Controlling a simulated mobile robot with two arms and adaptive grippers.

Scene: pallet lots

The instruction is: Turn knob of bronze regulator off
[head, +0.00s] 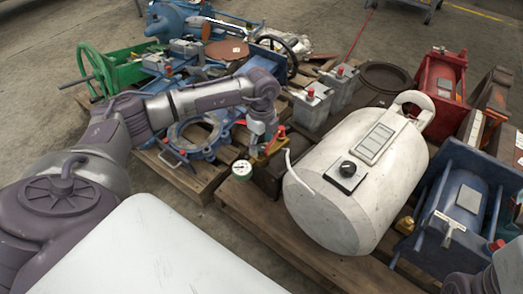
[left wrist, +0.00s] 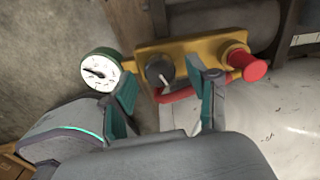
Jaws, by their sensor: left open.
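The bronze regulator (left wrist: 195,50) is a yellow-bronze block in the left wrist view. It has a black knob (left wrist: 160,70) with a pale pointer mark on its face, a white-faced gauge (left wrist: 101,70) at its left and a red cap (left wrist: 249,66) at its right. My left gripper (left wrist: 169,82) is open, with a finger on each side of the black knob; I cannot tell whether they touch it. In the head view the left gripper (head: 261,142) is at the regulator, largely hiding it, and the gauge (head: 242,170) shows beside it. My right gripper is out of view.
Bare floor is open at the left.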

